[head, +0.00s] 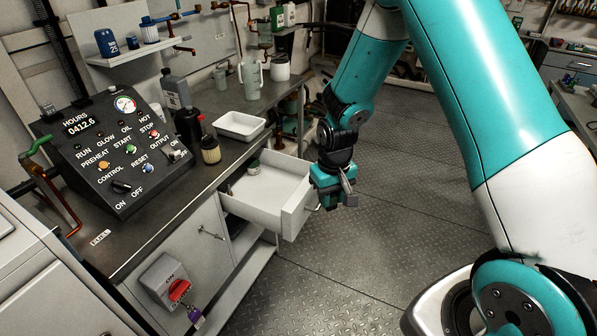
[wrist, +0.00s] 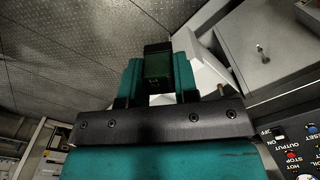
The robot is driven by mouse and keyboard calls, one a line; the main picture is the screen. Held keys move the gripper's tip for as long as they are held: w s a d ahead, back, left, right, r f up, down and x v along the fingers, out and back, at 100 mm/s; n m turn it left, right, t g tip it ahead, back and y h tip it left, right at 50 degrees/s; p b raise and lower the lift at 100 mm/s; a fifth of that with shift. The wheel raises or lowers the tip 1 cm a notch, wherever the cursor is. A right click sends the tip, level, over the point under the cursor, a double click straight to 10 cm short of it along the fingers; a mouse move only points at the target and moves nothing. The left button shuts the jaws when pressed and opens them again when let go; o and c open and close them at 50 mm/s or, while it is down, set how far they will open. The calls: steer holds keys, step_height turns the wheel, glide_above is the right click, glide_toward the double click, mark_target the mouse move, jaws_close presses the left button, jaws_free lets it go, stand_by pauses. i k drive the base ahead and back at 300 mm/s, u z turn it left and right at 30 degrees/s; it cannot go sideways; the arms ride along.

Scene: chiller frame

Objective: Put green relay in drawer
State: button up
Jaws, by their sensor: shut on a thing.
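The drawer (head: 285,215) is white and pulled open from the bench front, left of my gripper in the head view. A small round green-grey thing (head: 254,168) lies near its back. My gripper (head: 340,198) is just beyond the drawer's right side, over the floor. In the wrist view the gripper (wrist: 157,75) is shut on the green relay (wrist: 157,66), a dark green block with a black end, between the two teal fingers. White drawer panels (wrist: 205,70) show behind the right finger. In the head view the relay is too small and dark to make out clearly.
A control panel (head: 115,150) stands on the bench (head: 150,220). The patterned metal floor (head: 330,275) is clear.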

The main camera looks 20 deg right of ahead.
mark_target(264, 190)
steer(key=z, duration=0.4)
steer(key=i, duration=1.35)
steer(key=u, duration=0.5)
